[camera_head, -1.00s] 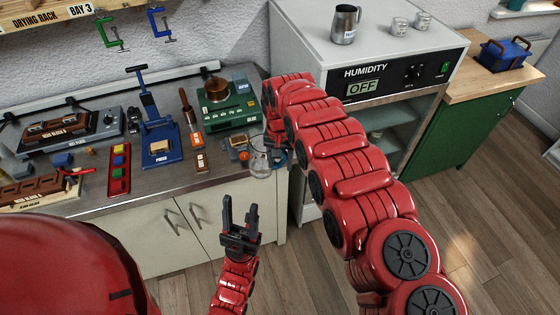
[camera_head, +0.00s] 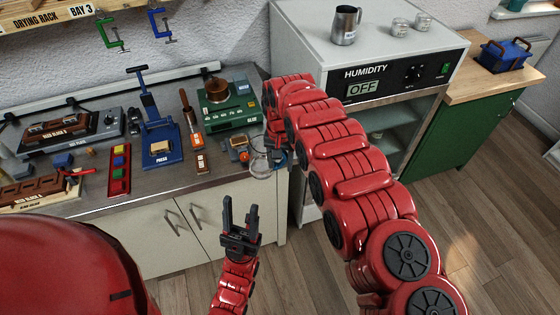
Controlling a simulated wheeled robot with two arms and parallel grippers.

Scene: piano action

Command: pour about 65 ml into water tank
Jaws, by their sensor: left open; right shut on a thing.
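My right gripper (camera_head: 275,150) is at the bench's right front corner, partly hidden behind my own red arm. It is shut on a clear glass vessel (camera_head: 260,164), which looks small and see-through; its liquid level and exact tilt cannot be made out. My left gripper (camera_head: 240,222) is open and empty, fingers pointing up, in front of the bench cabinet. I cannot pick out a part clearly marked as the water tank. A metal jug (camera_head: 345,25) with an unreadable label stands upright on the humidity cabinet (camera_head: 362,62).
A small grey device with an orange part (camera_head: 238,146) sits just left of the glass vessel. A green glue unit (camera_head: 229,108), a blue press (camera_head: 160,140) and a red tray (camera_head: 119,168) stand on the bench. Two small jars (camera_head: 411,24) are beside the jug. The floor (camera_head: 475,220) is clear.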

